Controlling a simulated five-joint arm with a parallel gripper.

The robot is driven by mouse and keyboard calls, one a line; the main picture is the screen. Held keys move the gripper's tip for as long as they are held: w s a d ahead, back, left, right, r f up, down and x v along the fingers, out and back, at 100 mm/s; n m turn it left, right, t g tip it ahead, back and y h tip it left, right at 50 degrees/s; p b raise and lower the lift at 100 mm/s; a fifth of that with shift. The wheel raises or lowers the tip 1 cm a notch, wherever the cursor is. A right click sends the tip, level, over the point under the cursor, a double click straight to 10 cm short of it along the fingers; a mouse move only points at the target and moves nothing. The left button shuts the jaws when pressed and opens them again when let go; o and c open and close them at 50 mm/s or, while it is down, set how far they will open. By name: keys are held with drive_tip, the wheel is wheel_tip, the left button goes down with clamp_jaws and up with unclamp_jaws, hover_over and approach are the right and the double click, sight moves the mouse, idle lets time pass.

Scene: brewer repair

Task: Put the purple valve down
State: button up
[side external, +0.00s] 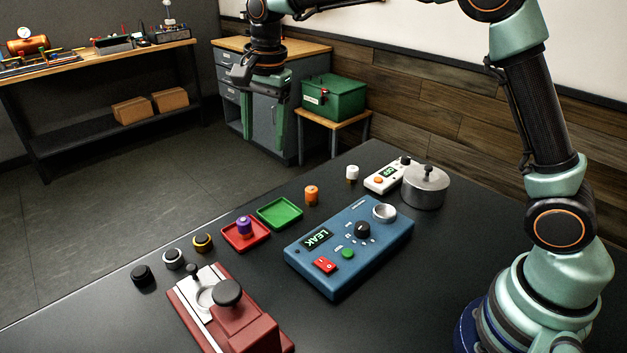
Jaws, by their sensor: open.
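The purple valve (244,225) stands upright in the red tray (230,244) on the dark table. It has a purple cap with a small orange-brown top. My gripper (277,137) is high above the table, behind and above the trays in the picture. Its two green fingers point down, spread apart with nothing between them. The gripper is well clear of the purple valve. The green tray (292,226) beside the red one is empty.
The blue tester (345,255) displays LEAK. An orange valve (311,195), a white valve (352,174), a white meter (385,181) and a metal pot (427,188) stand behind it. Several ringed knobs lie left, near a red press (235,325). The table's front right is clear.

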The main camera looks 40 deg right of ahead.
drive_tip(key=s+d+r+n+t, duration=0.1)
drive_tip(key=s+d+r+n, duration=0.2)
drive_tip(key=s, duration=0.2)
drive_tip(key=s+d+r+n+t, duration=0.1)
drive_tip(key=s+d+r+n, duration=0.1)
drive_tip(key=s+d+n, duration=0.3)
drive_tip(key=s+d+f+n+t, duration=0.2)
drive_tip(key=s+n, duration=0.3)
drive_tip(key=s, duration=0.6)
drive_tip(key=shift+f, duration=0.7)
